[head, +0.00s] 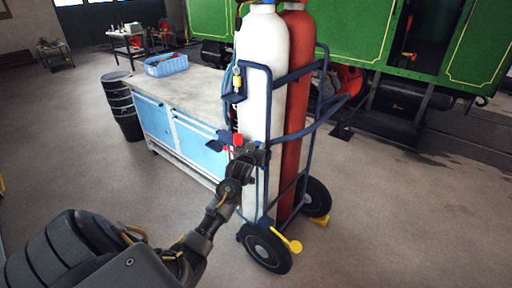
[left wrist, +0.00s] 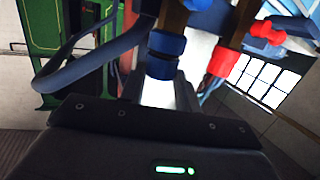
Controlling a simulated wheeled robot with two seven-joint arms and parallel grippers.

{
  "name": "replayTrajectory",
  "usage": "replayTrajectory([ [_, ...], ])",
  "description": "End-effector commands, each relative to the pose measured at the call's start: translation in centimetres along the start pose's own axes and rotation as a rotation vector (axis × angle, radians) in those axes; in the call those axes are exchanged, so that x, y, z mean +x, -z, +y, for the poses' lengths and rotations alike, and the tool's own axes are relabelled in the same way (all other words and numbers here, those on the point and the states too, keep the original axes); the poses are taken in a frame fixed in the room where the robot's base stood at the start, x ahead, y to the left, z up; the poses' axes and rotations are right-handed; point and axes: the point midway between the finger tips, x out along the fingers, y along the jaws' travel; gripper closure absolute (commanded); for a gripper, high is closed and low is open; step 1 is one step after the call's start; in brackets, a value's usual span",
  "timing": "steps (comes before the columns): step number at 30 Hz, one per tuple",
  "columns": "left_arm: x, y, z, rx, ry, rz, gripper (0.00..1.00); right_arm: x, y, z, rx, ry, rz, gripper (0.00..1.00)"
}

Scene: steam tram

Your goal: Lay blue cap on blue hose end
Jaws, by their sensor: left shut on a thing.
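My left gripper (head: 245,154) is in front of the white cylinder on the trolley. In the left wrist view it is shut on the blue cap (left wrist: 164,68), a short blue cylinder ahead of its dark body. A brass-brown fitting (left wrist: 172,20), which looks like the blue hose end, is in line just beyond the cap. I cannot tell whether the two touch. A second brown fitting (left wrist: 238,20) beside it has a red cap-like piece (left wrist: 222,60). In the head view a red piece (head: 238,140) shows by the gripper; the blue cap is not clear there. My right gripper is not in view.
The blue trolley (head: 310,76) holds a white cylinder (head: 262,60) and a red cylinder (head: 296,90). A workbench (head: 175,88) with blue drawers and a blue crate (head: 166,65) stands behind. The green tram (head: 350,30) is at the back. Floor at right is clear.

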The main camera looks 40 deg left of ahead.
Motion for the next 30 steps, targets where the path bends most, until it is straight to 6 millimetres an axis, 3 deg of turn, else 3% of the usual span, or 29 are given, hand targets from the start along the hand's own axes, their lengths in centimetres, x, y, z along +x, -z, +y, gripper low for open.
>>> replayTrajectory([
  [8,0.05,-0.39,0.0,0.0,0.0,0.0,0.88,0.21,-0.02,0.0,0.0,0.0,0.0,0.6],
  [9,0.05,-0.36,0.0,0.0,0.0,0.0,0.65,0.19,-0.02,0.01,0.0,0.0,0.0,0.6],
  [15,0.05,-0.35,0.0,0.0,0.0,0.0,0.42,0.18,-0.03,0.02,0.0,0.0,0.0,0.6],
  [30,-0.01,0.08,0.0,0.0,0.0,0.0,0.42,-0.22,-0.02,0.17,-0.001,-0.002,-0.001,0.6],
])
